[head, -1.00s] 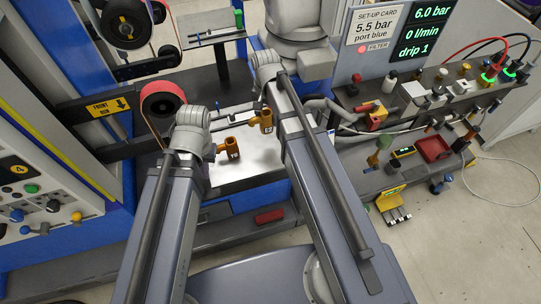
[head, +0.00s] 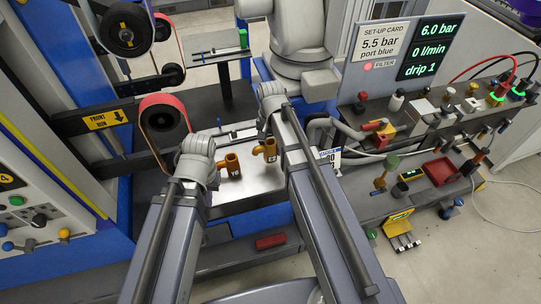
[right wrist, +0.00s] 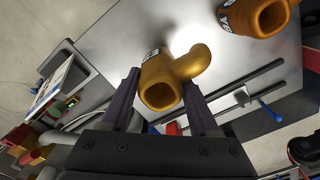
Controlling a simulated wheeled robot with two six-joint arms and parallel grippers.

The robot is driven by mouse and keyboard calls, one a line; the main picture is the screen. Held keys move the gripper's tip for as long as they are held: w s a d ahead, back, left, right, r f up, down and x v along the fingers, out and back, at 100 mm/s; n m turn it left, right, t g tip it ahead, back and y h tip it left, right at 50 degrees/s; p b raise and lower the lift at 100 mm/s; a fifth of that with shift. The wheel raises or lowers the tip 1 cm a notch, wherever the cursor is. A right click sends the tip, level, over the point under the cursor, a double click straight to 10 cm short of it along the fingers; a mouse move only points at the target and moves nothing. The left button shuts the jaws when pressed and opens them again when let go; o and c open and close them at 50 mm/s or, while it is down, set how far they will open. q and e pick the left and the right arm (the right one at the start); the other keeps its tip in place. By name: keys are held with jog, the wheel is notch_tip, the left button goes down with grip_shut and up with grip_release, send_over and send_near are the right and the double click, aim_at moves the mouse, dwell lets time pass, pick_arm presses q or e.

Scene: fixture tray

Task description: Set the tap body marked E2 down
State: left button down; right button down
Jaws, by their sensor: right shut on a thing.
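A belt machine with a red-rimmed wheel (head: 163,115) stands left of the plate. A bench with fittings and a red tray (head: 441,171) lies to the right. A grey robot-like column (head: 298,50) stands behind. Bare plate shows in front of both tap bodies.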

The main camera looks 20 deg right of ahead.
aim_at(271, 153)
jog(key=shift+f+b, duration=1.85)
jog(key=shift+f, duration=0.1)
jog(key=shift+r, duration=0.15)
jog(key=shift+c, duration=0.6)
grip_release()
notch_tip(271, 153, up, 12)
jog(key=p, duration=1.2)
jog(key=s+a+n+h, duration=0.1)
jog(key=s+a+n, duration=0.9)
jog(key=s, duration=0.4)
jog(key=shift+s+a+n, duration=0.3)
jog(key=shift+s+n, duration=0.05)
jog(key=shift+n, duration=0.25)
